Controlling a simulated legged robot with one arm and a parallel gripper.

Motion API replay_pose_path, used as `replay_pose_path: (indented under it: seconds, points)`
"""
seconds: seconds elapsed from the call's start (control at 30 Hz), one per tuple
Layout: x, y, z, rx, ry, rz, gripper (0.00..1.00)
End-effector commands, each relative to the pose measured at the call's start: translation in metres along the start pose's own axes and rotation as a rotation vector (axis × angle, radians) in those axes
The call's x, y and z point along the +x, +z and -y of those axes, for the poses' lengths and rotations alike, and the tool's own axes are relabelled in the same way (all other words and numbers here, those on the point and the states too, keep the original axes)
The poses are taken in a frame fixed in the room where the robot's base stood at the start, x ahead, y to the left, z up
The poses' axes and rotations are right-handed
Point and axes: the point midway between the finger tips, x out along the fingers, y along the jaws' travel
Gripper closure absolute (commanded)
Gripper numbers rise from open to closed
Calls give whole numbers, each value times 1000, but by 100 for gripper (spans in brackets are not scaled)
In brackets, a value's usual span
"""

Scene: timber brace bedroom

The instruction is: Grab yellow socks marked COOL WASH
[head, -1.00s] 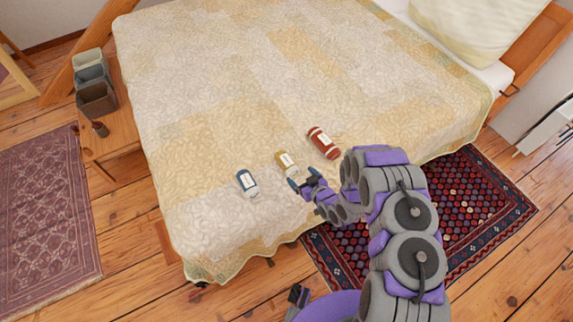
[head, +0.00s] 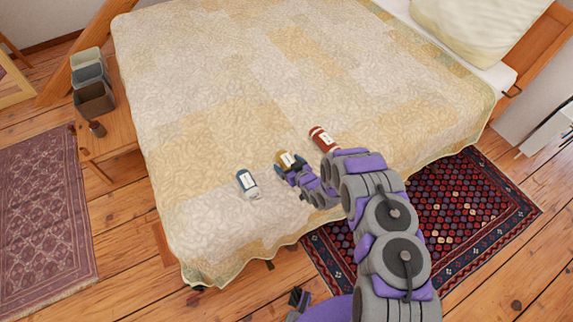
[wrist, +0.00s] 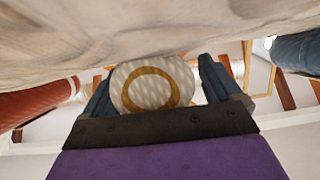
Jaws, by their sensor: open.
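The yellow socks (head: 286,157) lie rolled up on the bed, with a white label whose text is too small to read. In the wrist view the end of a roll with a yellow ring (wrist: 151,88) sits between the two blue fingers. My gripper (head: 290,168) is open, with its fingers on either side of the near end of the yellow roll. It also shows in the wrist view (wrist: 155,92). I cannot tell whether the fingers touch the roll.
A blue-grey roll (head: 248,184) lies left of the yellow one, and a red roll (head: 323,139) lies to the right, partly behind my arm. The patterned bedspread (head: 220,90) is clear beyond them. Small bins (head: 94,99) stand on a wooden bedside table (head: 112,142) at left.

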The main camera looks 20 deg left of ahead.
Motion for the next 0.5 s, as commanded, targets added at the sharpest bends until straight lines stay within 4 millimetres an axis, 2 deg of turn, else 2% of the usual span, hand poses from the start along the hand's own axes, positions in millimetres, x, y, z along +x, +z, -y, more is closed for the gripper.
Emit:
replay_pose_path:
  seconds: [0.17, 0.5]
  points:
    - [-2, -1, -2, 1, 1, 0, 10]
    - [0, 0, 0, -1, 1, 3, 42]
